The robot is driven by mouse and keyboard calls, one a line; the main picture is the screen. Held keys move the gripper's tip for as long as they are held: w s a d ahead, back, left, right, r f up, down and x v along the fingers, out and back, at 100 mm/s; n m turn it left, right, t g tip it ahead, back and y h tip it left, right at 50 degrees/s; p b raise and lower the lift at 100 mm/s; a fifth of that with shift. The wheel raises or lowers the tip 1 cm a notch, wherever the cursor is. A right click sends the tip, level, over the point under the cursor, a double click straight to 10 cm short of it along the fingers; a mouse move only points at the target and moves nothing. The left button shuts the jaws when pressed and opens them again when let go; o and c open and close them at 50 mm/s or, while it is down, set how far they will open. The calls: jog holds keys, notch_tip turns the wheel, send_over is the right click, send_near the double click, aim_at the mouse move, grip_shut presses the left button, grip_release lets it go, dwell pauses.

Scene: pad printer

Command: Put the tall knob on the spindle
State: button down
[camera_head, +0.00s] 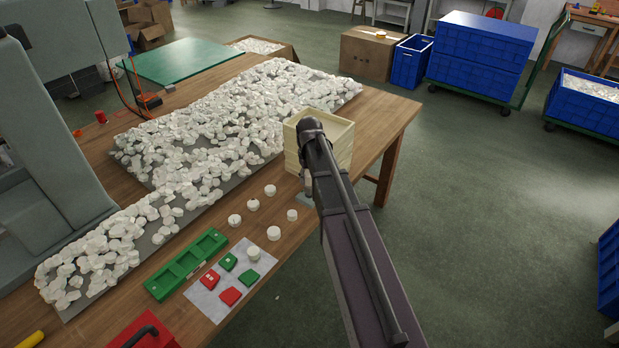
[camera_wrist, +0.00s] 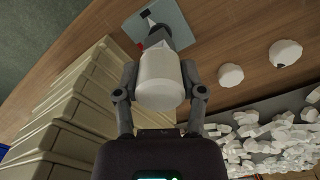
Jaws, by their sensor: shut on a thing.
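The tall knob (camera_wrist: 160,82), a white cylinder, is held between the two fingers of my gripper (camera_wrist: 158,92) in the wrist view. Just beyond it a grey, tapering part, apparently the spindle (camera_wrist: 150,32), stands on a pale blue-grey plate (camera_wrist: 177,18). A small red piece shows beside it. The knob overlaps the spindle's near part in this view, so I cannot tell whether they touch. In the head view my arm hides the knob and most of the gripper; only an edge of the plate (camera_head: 303,199) shows.
A stack of cream trays (camera_head: 344,133) stands close beside my gripper. Several loose white knobs (camera_head: 274,233) lie on the wooden table (camera_head: 392,118). Many white pieces (camera_head: 200,130) cover the grey mat.

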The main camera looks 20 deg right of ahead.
jog(key=shift+f+b, duration=0.6)
dwell(0.3)
jog(key=shift+c, duration=0.5)
grip_release()
jog(key=shift+r, duration=0.2)
notch_tip(320, 180, up, 6)
jog(key=p, duration=0.6)
jog(key=shift+r+p, duration=0.2)
jog(key=shift+p, duration=0.2)
jog(key=w+a+f+b, duration=0.2)
jog(key=w+a, duration=0.5)
jog(key=w, duration=0.3)
jog(key=shift+a+f, duration=0.15)
jog(key=shift+a, duration=0.05)
jog(key=s+r+m+p, duration=0.1)
jog(key=s+r+p, duration=0.1)
jog(key=s, duration=2.7)
jog(key=shift+r, duration=0.4)
